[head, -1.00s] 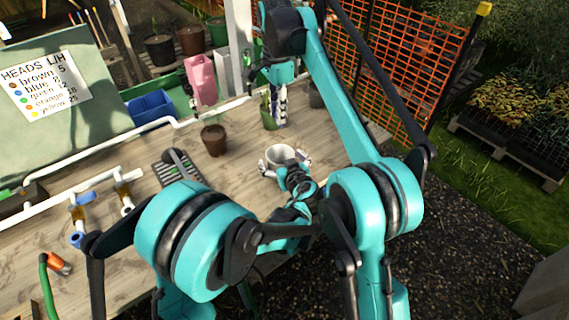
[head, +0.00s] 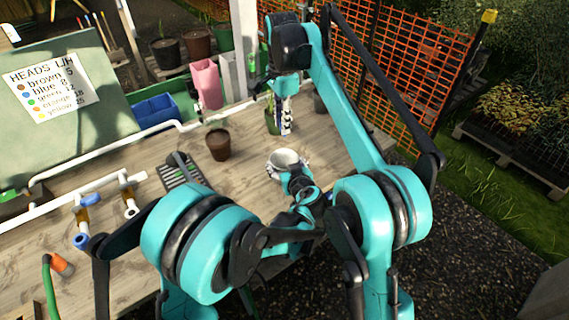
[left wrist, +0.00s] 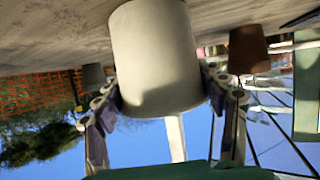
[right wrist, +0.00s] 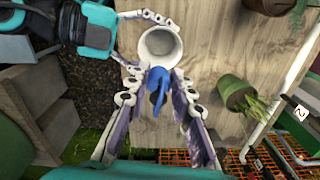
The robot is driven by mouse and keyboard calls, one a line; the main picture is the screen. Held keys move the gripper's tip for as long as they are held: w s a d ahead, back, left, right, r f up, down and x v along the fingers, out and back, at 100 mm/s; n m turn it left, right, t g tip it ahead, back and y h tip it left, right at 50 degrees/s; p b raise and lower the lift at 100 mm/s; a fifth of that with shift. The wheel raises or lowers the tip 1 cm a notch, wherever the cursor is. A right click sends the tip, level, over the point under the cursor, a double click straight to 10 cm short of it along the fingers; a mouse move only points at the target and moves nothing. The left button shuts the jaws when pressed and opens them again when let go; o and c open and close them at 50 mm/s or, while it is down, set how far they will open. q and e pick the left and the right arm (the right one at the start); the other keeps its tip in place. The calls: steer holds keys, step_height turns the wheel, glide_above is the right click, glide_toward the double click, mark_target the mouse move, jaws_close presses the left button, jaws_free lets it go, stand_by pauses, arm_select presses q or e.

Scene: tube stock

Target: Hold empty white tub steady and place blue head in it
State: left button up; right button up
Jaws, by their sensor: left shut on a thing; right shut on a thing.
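The white tub (head: 284,158) stands on the wooden bench, and its bowl-like mouth faces up. My left gripper (head: 288,170) is shut around the tub's sides; in the left wrist view its fingers (left wrist: 160,85) flank the tub (left wrist: 155,50). My right gripper (head: 285,128) points down behind the tub in the head view. In the right wrist view its fingers (right wrist: 158,80) are shut on the blue head (right wrist: 158,92), which lies just below the tub (right wrist: 158,46) in that picture. Its height above the bench is unclear. The blue head is hidden in the head view.
A brown pot (head: 218,144) and a black slotted tray (head: 182,170) stand left of the tub. A green potted plant (head: 271,118) stands behind my right gripper. White pipework (head: 100,186) with blue fittings runs along the left. Bare bench lies between pot and tub.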

steer(key=shift+f, duration=5.55)
steer(key=o, duration=0.9)
steer(key=shift+r, duration=0.15)
step_height(320, 180, up, 12)
steer(key=shift+f, duration=0.15)
arm_select(q)
steer(key=o, duration=1.2)
